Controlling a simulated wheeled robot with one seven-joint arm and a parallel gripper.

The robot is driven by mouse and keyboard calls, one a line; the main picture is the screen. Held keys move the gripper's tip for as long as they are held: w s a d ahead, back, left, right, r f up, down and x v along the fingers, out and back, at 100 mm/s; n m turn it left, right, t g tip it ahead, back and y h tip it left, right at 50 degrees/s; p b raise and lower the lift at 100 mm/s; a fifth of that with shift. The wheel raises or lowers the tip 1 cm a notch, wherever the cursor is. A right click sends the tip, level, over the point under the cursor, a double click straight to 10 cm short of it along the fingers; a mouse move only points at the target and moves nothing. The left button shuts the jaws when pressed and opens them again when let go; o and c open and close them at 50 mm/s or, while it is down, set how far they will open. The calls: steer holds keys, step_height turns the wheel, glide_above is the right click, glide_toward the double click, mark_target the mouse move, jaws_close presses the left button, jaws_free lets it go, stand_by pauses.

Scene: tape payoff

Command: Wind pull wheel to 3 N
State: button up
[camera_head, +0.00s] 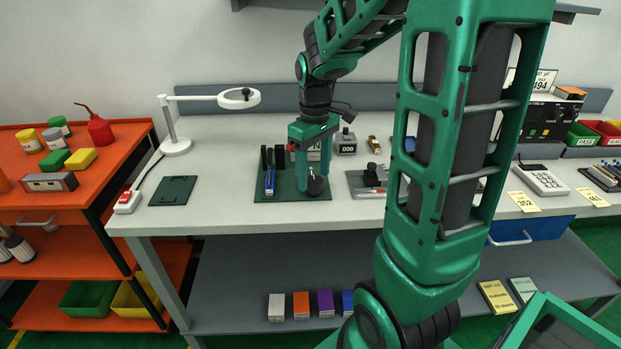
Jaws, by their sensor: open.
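My gripper (314,178) points down over the dark green base plate (291,195) on the bench, with its jaws open. A dark round knob, which may be the pull wheel (316,187), sits low at the fingers, partly hidden by them. I cannot tell if the fingers touch it. Black upright blocks and a blue strip (269,183) stand on the left part of the plate. A small greenish display (314,153) shows behind the fingers, mostly covered. No force reading is legible.
A grey counter (346,144) stands behind the gripper, and a grey fixture with a black knob (371,176) is to the right. A magnifier lamp (175,140), a dark green mat (173,190) and a red-switched power strip (127,201) are left. Bare bench lies between mat and plate.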

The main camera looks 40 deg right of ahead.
steer(key=shift+f, duration=0.95)
steer(key=c, duration=1)
steer(key=shift+c, duration=0.2)
steer(key=shift+m, duration=0.3)
steer(key=m, duration=0.4)
steer(key=shift+w, duration=0.1)
steer(key=m, duration=0.5)
steer(key=shift+r+m, duration=0.1)
steer(key=shift+m, duration=0.4)
